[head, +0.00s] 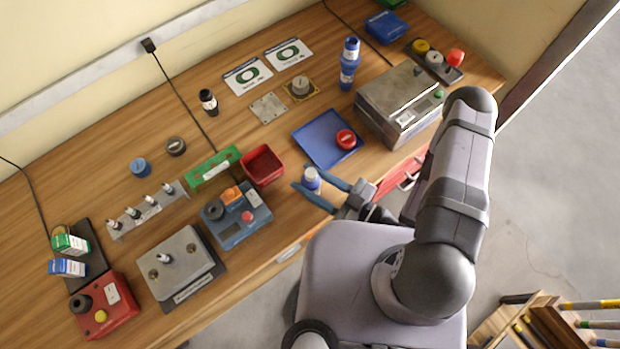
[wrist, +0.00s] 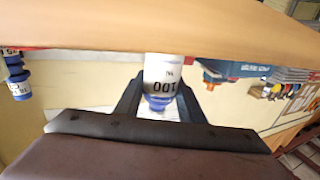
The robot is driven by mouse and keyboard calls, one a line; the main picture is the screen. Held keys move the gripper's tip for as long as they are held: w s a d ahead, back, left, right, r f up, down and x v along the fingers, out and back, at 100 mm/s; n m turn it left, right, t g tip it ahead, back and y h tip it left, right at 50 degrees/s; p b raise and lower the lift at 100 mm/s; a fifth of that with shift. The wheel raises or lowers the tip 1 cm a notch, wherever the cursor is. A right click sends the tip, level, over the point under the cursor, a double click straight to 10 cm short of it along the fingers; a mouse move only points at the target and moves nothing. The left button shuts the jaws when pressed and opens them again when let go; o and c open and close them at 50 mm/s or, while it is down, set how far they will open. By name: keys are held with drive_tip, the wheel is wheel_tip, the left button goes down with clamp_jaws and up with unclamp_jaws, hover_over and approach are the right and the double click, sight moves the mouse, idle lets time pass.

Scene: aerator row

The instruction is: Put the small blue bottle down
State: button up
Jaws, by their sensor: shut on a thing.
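The small blue bottle (head: 312,179) has a white top in the head view. My gripper (head: 308,177) is shut on it, with one blue finger on each side, near the front edge of the wooden table. In the wrist view the bottle (wrist: 160,80) shows a white label reading "100" and a blue part, between the dark fingers of my gripper (wrist: 157,88). The wrist picture appears upside down. I cannot tell whether the bottle touches the table (head: 285,215).
A blue tray (head: 315,140) holding a red round lid (head: 346,139) lies just behind my gripper. A red open box (head: 262,166) and a blue device (head: 236,216) stand to its left. A metal scale-like box (head: 398,100) is at the right.

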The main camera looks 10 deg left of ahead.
sight(316, 177)
wheel_tip(316, 177, up, 10)
drive_tip(key=p, duration=0.8)
wheel_tip(316, 177, down, 8)
drive_tip(key=b, duration=0.7)
drive_tip(key=shift+f+b, duration=0.1)
drive_tip(key=shift+b, duration=0.25)
drive_tip(key=shift+r, duration=0.2)
wheel_tip(316, 177, up, 8)
drive_tip(key=p, duration=0.8)
drive_tip(key=shift+f, duration=0.1)
drive_tip(key=shift+f, duration=0.1)
wheel_tip(316, 177, down, 5)
drive_tip(key=b, duration=0.4)
